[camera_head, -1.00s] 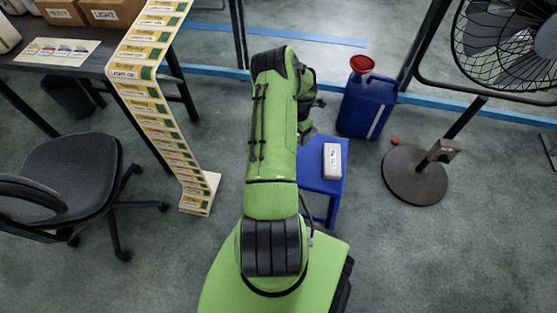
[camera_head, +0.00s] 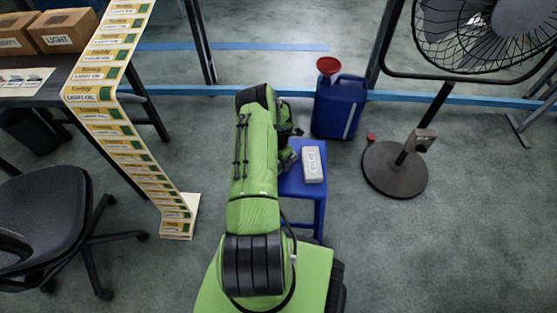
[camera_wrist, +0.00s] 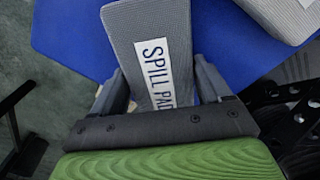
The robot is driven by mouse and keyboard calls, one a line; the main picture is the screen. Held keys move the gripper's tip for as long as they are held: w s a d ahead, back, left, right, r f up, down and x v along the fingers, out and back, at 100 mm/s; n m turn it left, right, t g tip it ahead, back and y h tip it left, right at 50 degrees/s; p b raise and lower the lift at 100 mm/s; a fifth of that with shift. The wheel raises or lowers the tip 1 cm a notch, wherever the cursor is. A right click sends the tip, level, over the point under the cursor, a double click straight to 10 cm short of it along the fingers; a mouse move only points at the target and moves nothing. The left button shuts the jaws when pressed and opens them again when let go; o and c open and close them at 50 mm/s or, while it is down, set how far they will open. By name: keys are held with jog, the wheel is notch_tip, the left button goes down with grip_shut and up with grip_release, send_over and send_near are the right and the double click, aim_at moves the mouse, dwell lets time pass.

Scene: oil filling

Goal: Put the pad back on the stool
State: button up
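The grey pad (camera_wrist: 150,45), labelled "SPILL PAD", lies between the two fingers of my gripper (camera_wrist: 163,88) in the wrist view. The fingers appear shut on its two sides near its lower end. The blue stool (camera_wrist: 70,35) shows beneath and around the pad; whether the pad touches it I cannot tell. In the head view the blue stool (camera_head: 306,191) stands just right of my arm. My arm hides the pad and most of my gripper there.
A pale labelled block (camera_head: 314,165) lies on the stool, also at the wrist view's upper right (camera_wrist: 285,15). A blue can (camera_head: 338,108) with a red funnel (camera_head: 328,66) stands behind. A fan's round base (camera_head: 395,170) is right, a chair (camera_head: 45,210) left. Floor at lower right is clear.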

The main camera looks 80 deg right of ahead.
jog(key=o, duration=0.4)
notch_tip(320, 180, up, 12)
jog(key=p, duration=0.4)
jog(key=shift+r, duration=0.15)
